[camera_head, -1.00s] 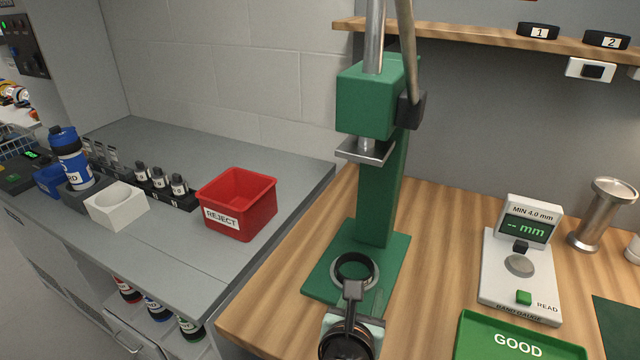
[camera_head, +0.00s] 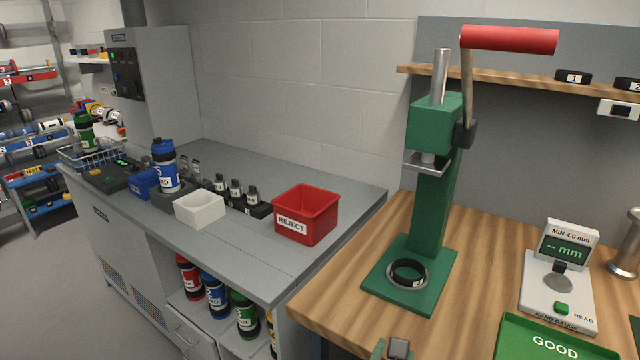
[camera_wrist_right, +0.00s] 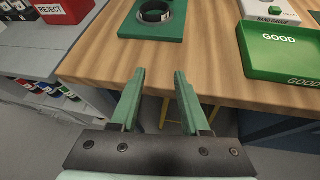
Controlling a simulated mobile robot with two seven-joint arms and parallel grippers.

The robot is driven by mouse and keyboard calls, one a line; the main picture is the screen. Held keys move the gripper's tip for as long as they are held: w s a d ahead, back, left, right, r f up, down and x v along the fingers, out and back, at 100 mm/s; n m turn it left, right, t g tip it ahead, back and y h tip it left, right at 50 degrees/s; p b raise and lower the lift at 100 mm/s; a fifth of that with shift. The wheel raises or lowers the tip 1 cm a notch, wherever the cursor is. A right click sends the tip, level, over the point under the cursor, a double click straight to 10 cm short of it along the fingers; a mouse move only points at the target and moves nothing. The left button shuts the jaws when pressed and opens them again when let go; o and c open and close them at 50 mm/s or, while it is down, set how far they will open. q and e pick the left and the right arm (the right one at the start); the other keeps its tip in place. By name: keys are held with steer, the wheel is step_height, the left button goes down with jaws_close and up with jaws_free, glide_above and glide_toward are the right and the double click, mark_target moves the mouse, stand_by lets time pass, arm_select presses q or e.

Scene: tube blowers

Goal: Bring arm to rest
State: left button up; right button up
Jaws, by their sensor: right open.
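My right gripper (camera_wrist_right: 158,95) is open and empty in the right wrist view, its two green fingers apart near the front edge of the wooden bench. In the head view only a small part of it (camera_head: 397,348) shows at the bottom edge. A black ring (camera_head: 408,272) sits in the round seat on the base of the green press (camera_head: 428,215). The same ring shows in the right wrist view (camera_wrist_right: 155,13), ahead of the fingers and apart from them. My left gripper is not in view.
The wooden bench (camera_head: 335,300) also bears the band gauge (camera_head: 556,285) and the green GOOD tray (camera_head: 520,345). The press's red handle (camera_head: 510,39) is up.

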steer(key=s+a+f+m+g+y+p, duration=0.1)
steer(key=s+a+f+m+g+y, duration=0.15)
steer(key=f+m, duration=0.4)
steer(key=s+a+f+m+g+y, duration=0.1)
steer(key=a+f+m+y, duration=0.1)
steer(key=f+m+y, duration=0.45)
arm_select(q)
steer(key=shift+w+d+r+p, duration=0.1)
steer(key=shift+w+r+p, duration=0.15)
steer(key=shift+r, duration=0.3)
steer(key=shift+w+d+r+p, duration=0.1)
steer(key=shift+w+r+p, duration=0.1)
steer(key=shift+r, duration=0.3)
arm_select(e)
steer(key=s+d+f+m+t+h, duration=0.1)
steer(key=s+d+f+m, duration=0.9)
steer(key=m, duration=0.5)
steer(key=shift+s+f+h, duration=0.4)
steer(key=shift+s+f, duration=0.05)
steer(key=shift+s, duration=0.05)
